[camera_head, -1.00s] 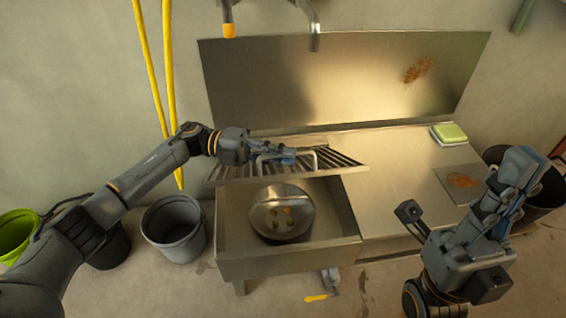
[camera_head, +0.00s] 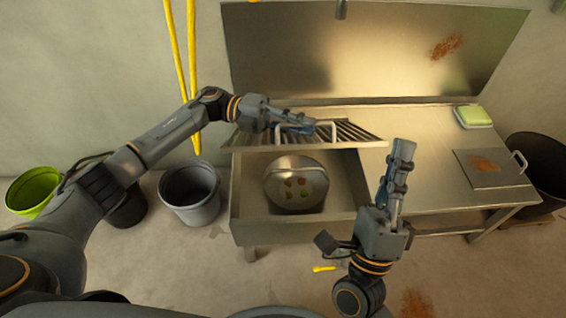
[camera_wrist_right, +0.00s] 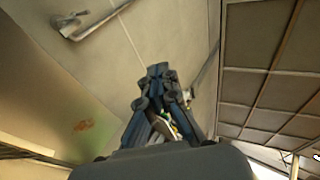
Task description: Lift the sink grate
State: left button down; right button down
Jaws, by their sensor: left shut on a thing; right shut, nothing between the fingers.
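The sink grate (camera_head: 352,134), a rack of metal bars with a pale handle, is raised at a tilt over the back part of the sink in the head view. My left gripper (camera_head: 304,124) is shut on the grate at its handle and partly hides the handle. The sink basin (camera_head: 338,190) is open below, and a round metal pan or lid (camera_head: 296,184) with a few small coloured bits lies in it. My right gripper (camera_head: 402,150) is shut and empty, pointing up in front of the counter; it also shows in the right wrist view (camera_wrist_right: 158,72).
The steel counter (camera_head: 430,165) to the right holds a green sponge-like block (camera_head: 473,116) and a rust-stained plate with a handle (camera_head: 490,168). A grey bucket (camera_head: 190,190), a green bucket (camera_head: 34,190) and a dark bin (camera_head: 540,160) stand around the sink.

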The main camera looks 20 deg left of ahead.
jog(key=a+f+m+g+y, duration=0.5)
jog(key=a+f, duration=0.3)
jog(key=f, duration=0.4)
jog(key=m+g+y, duration=0.2)
jog(key=m+g, duration=0.2)
jog(key=m, duration=0.2)
send_near(282, 150)
jog(key=w+a+f, duration=0.1)
jog(key=w+f, duration=0.2)
jog(key=w, duration=0.1)
pick_arm(q)
jog(key=shift+a, duration=0.1)
pick_arm(e)
jog(key=w+r, duration=0.1)
jog(key=w+a+r, duration=0.1)
jog(key=r, duration=0.1)
jog(key=shift+w, duration=0.25)
jog(key=shift+r, duration=0.1)
